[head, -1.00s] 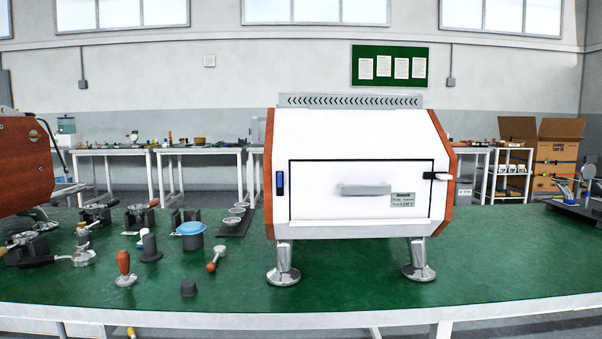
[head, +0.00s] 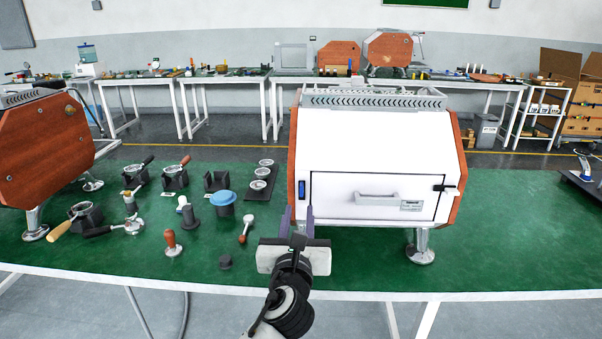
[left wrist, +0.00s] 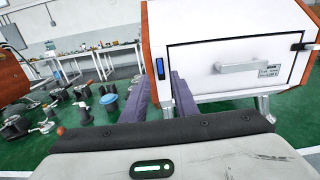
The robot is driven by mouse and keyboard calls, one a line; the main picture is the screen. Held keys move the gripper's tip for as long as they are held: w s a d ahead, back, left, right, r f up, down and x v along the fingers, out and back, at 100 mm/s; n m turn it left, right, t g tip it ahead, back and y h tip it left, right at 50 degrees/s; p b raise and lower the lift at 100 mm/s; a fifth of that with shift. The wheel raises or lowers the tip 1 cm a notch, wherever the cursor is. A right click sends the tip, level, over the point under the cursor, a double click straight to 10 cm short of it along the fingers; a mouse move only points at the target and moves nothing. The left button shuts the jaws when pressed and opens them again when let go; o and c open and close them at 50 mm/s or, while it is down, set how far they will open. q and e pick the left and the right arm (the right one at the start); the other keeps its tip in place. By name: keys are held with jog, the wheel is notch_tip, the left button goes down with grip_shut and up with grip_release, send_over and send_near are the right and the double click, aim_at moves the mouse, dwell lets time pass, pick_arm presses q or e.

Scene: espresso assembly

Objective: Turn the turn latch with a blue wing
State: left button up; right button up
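The turn latch with a blue wing (head: 302,189) sits upright at the left edge of the white machine's front door (head: 350,200). The latch also shows in the left wrist view (left wrist: 160,69), just beyond and between my fingertips. My left gripper (head: 298,212) is in front of the machine's lower left part, below the latch in the head view. Its two purple fingers are apart with nothing between them, pointing at the machine. They also show in the left wrist view (left wrist: 160,82). I cannot tell the exact gap to the latch. My right gripper is not in view.
The door has a grey handle (head: 378,199) and a black-and-white latch (head: 443,188) at its right edge. Portafilters, a tamper (head: 171,242) and a blue-topped container (head: 223,202) stand left on the green table (head: 330,272). Table space right of the machine is mostly clear.

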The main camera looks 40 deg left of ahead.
aim_at(301, 189)
pick_arm(q)
jog(key=x, duration=1)
jog(key=shift+w+a+r+b, duration=0.1)
jog(key=shift+a+b, duration=0.05)
jog(key=shift+b, duration=0.15)
grip_shut()
